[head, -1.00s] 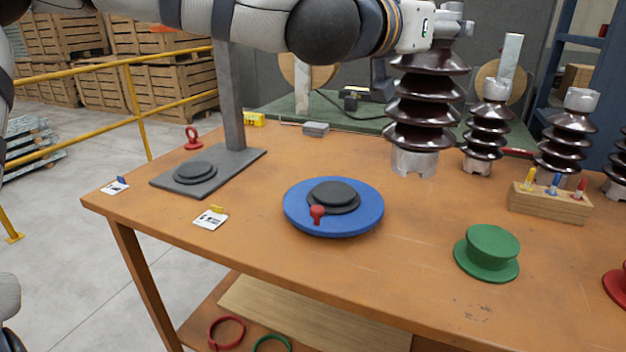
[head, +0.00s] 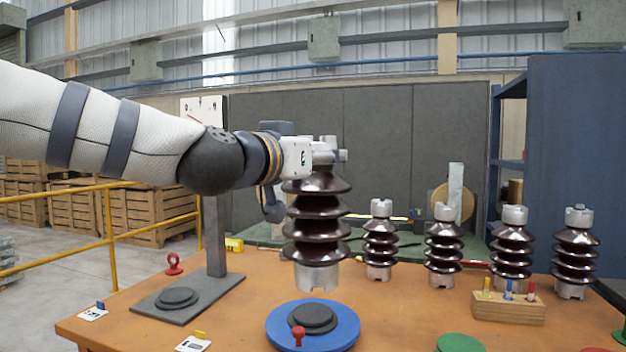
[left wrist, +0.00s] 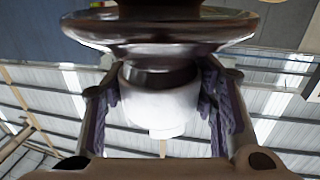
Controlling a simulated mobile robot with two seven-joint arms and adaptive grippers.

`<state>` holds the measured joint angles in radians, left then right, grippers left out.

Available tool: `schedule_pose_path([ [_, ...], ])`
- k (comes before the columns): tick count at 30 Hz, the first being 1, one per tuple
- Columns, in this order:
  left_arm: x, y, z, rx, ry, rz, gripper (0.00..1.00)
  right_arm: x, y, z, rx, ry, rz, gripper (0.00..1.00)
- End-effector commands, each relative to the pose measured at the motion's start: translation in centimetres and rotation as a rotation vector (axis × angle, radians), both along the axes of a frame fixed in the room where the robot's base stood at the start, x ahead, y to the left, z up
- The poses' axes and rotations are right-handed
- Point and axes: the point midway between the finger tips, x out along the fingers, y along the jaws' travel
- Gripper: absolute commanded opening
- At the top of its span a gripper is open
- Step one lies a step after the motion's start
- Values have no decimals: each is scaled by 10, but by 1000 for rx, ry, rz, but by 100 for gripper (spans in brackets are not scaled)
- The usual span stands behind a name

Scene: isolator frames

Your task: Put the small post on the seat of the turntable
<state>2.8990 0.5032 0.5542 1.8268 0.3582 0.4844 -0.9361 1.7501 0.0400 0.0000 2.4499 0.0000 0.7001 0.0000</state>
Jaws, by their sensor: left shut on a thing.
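My left gripper (head: 326,152) is shut on the metal top of a dark brown ribbed post (head: 317,212) and holds it upright. In the left wrist view the post's pale cap (left wrist: 160,105) sits between the two fingers, below a glossy brown rib. The post's grey foot hangs in the air, above or slightly behind the turntable (head: 343,331). The turntable is a blue disc with a dark round seat (head: 310,317) and a red knob (head: 298,335) at its front. The seat is empty. The exact gap is hard to judge. My right gripper is out of view.
Several similar ribbed posts (head: 443,245) stand along the right rear of the table. A wooden block (head: 508,309) with coloured pegs is in front of them. A grey stand (head: 215,240) with an upright column is at left. A green piece (head: 460,343) is at the front right.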

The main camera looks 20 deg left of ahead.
Motion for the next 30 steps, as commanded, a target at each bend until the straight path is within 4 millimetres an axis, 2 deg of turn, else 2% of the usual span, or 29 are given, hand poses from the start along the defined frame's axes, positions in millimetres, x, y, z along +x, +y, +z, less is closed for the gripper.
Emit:
schedule_pose_path([
  [1,5,4,7,-4,-20,5,0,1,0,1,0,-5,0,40],
  [8,44,17,-11,-5,-19,6,0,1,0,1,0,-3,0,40],
  [12,73,26,-29,-4,-13,7,0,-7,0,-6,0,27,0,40],
  [15,87,30,-51,-5,-6,4,0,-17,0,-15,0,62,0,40],
  [19,101,35,-68,-4,-7,5,0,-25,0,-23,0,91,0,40],
  [26,108,37,-73,-3,-20,2,0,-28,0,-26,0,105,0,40],
  [30,117,41,-85,-4,-16,5,0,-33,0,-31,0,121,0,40],
])
